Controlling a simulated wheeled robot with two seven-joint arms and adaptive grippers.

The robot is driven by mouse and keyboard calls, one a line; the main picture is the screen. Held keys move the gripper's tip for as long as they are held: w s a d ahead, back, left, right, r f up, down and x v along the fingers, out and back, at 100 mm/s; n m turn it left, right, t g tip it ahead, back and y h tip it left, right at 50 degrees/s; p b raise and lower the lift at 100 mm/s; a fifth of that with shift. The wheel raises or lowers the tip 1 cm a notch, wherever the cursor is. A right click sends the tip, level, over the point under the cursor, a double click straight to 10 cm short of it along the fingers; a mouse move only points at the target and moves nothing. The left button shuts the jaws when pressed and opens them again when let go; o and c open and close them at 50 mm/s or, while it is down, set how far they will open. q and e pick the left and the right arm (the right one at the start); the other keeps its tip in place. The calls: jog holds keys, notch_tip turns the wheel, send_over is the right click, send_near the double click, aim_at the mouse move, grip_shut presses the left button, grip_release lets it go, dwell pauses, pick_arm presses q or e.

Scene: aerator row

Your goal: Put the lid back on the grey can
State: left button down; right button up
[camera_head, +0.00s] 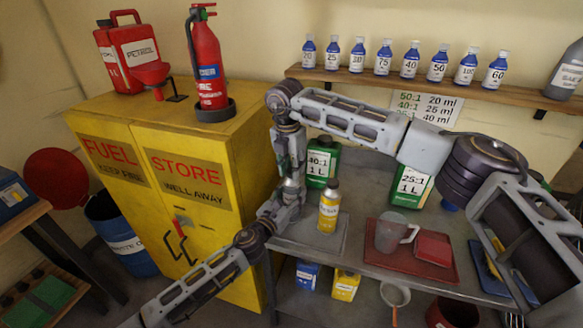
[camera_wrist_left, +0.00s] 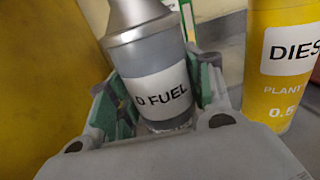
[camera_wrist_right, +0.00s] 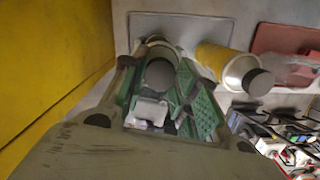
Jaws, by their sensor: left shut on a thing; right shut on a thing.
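The grey can (camera_wrist_left: 155,75), with a white label reading "D FUEL", stands between the green-padded fingers of my left gripper (camera_wrist_left: 155,110), which is shut on it. Its neck runs out of the top of the left wrist view. My right gripper (camera_wrist_right: 165,100) is shut on a dark grey round lid (camera_wrist_right: 160,74), seen from above. In the head view the two grippers meet beside the yellow cabinet, and the can and lid cannot be made out there. Whether the lid touches the can's neck cannot be told.
A yellow diesel can (camera_head: 329,206) with a grey cap stands on a grey mat close right of the grippers; it also shows in the left wrist view (camera_wrist_left: 284,65). A red tray (camera_head: 455,272) holds a clear jug (camera_head: 390,236). The yellow cabinet (camera_head: 150,115) is close on the left.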

jog(key=m, duration=0.5)
jog(key=shift+w, duration=0.1)
jog(key=m+g, duration=0.1)
jog(key=m, duration=0.3)
jog(key=shift+h, duration=0.3)
jog(key=m, duration=0.4)
jog(key=shift+w+m, duration=0.1)
jog(key=shift+m, duration=0.3)
jog(key=shift+a+m+g, duration=0.2)
jog(key=shift+m+g, duration=0.2)
jog(key=shift+m, duration=0.7)
jog(key=shift+d+m, duration=0.15)
jog(key=shift+m, duration=0.95)
jog(key=o, duration=0.7)
